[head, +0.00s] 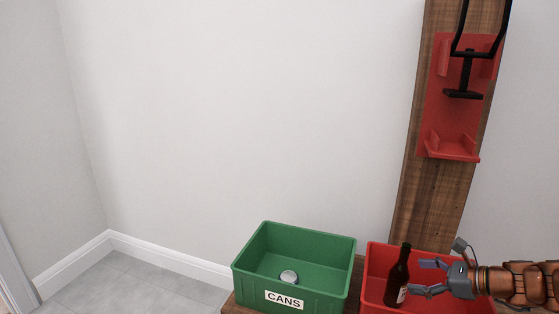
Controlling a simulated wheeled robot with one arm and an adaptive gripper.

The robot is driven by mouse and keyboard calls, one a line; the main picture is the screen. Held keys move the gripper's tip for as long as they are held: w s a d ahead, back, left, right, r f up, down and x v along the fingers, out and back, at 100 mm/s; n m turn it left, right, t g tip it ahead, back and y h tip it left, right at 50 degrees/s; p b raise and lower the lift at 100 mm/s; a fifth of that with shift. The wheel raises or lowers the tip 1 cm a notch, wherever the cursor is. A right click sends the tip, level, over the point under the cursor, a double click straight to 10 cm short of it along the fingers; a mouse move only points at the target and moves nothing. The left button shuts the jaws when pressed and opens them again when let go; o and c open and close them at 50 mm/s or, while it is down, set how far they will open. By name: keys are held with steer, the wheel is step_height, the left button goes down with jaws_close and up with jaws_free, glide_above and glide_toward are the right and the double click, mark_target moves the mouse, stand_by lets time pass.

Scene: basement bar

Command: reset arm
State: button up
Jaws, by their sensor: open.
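My gripper (416,277) is at the lower right, reaching in from the right edge with its fingers pointing left. It is open. A dark bottle (398,278) with a pale label stands upright, or nearly so, just left of the fingertips, over or in the red bin. The lower fingertip overlaps the bottle's label area in the picture; I cannot tell whether they touch. The bottle's base is hard to make out.
A red bin (384,255) lies behind and below my gripper. Left of it is a green bin (297,233) labelled CANS, with a silver can (289,277) inside. A red wall-mounted crusher (452,118) with a black handle is on a wooden board (437,197). The left floor is clear.

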steer(key=s+a+r+n+g+p, duration=0.3)
steer(key=s+a+r+n+p, duration=0.15)
steer(key=a+r, duration=0.25)
steer(key=s+a+r+n+g+h+p, duration=0.1)
steer(key=s+a+r+n+g+p, duration=0.1)
steer(key=s+a+r+n+p, duration=0.45)
steer(key=s+a+r+n+g+p, duration=0.2)
steer(key=a+r+n+g+p, duration=0.1)
steer(key=a+r+p, duration=0.4)
steer(key=s+d+r+n+g+h+p, duration=0.1)
steer(key=s+r+n+h+p, duration=0.7)
steer(key=s+r+p, duration=0.8)
steer(key=s+n+g, duration=0.1)
steer(key=s+n, duration=0.2)
steer(key=shift+s+n+g, duration=0.3)
steer(key=shift+g, duration=0.1)
steer(key=shift+r, duration=0.1)
